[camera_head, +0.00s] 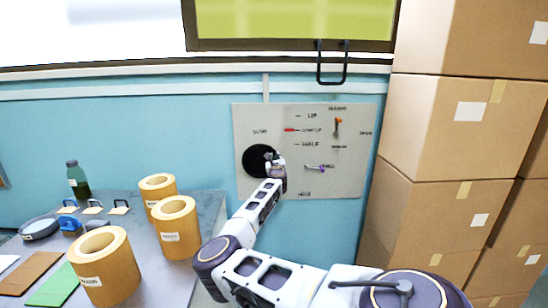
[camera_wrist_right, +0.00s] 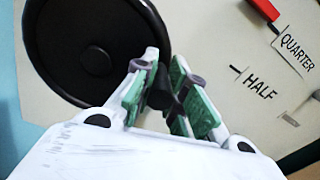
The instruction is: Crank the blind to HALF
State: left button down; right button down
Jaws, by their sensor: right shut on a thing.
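The grey control panel (camera_head: 350,180) is on the blue wall. Its black crank wheel (camera_head: 253,160) is at the left, partly covered by my right gripper (camera_head: 275,165). In the right wrist view the wheel (camera_wrist_right: 60,45) lies at upper left, and my right gripper (camera_wrist_right: 165,85) is shut on the dark crank knob (camera_wrist_right: 160,97) by its rim. A red pointer (camera_head: 289,130) stands at the QUARTER label; its red end also shows in the wrist view (camera_wrist_right: 262,8). The HALF label (camera_wrist_right: 258,85) is below. The yellow-green blind (camera_head: 290,20) hangs above. My left gripper is out of view.
A black handle (camera_head: 332,82) hangs over the panel's top. Stacked cartons (camera_head: 430,130) stand close at the right. A table (camera_head: 205,215) with kraft rolls (camera_head: 174,230) is at the left.

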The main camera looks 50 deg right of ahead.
jog(key=shift+s+f, duration=0.1)
jog(key=shift+f, duration=0.25)
jog(key=c, duration=1.5)
grip_release()
jog(key=shift+o, duration=0.6)
jog(key=shift+s, duration=0.1)
jog(key=shift+s+a+r, duration=0.15)
jog(key=shift+s+a, duration=0.1)
jog(key=shift+a, duration=0.4)
jog(key=shift+s+a, duration=0.2)
jog(key=shift+a, duration=0.05)
jog(key=v, duration=0.9)
jog(key=shift+s+a, duration=0.15)
jog(key=shift+s, duration=0.25)
